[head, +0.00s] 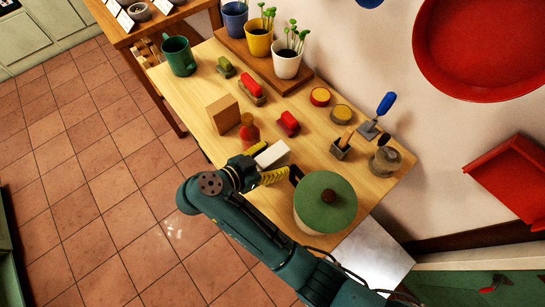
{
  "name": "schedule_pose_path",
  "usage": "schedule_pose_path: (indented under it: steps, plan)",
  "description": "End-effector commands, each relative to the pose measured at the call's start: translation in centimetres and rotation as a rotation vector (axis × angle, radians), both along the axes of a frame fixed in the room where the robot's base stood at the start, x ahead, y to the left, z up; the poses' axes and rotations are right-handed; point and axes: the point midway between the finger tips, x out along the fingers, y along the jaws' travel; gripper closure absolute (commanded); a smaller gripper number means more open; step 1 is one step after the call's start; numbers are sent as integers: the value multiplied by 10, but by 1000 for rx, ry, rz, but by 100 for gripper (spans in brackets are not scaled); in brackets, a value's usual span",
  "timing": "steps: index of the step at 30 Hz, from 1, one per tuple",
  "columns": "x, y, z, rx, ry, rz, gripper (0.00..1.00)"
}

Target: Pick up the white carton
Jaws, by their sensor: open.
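The white carton (271,154) is a small pale block near the front edge of the wooden table. My gripper (278,159) reaches in from the front with its yellow fingers spread apart. One finger is on the far-left side of the carton and the other on its near-right side, so the carton appears to lie between them. I cannot tell whether either finger touches it. Part of the carton's near end is close to or behind the gripper body.
A green-lidded pot (325,203) stands just right of my gripper. A dark red bottle (249,131), a red block (288,123) and a tan box (222,114) stand close behind. A small grey holder (341,149) is to the right. Clear wood (312,150) lies between.

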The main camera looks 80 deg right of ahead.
Motion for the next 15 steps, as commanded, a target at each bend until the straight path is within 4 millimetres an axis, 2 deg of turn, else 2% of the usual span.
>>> schedule_pose_path:
  steps: [2,3,13,15]
  plan:
    - [0,0,0,0,0,0,25]
    - [0,0,0,0,0,0,29]
    - [0,0,0,0,0,0,92]
    - [0,0,0,0,0,0,95]
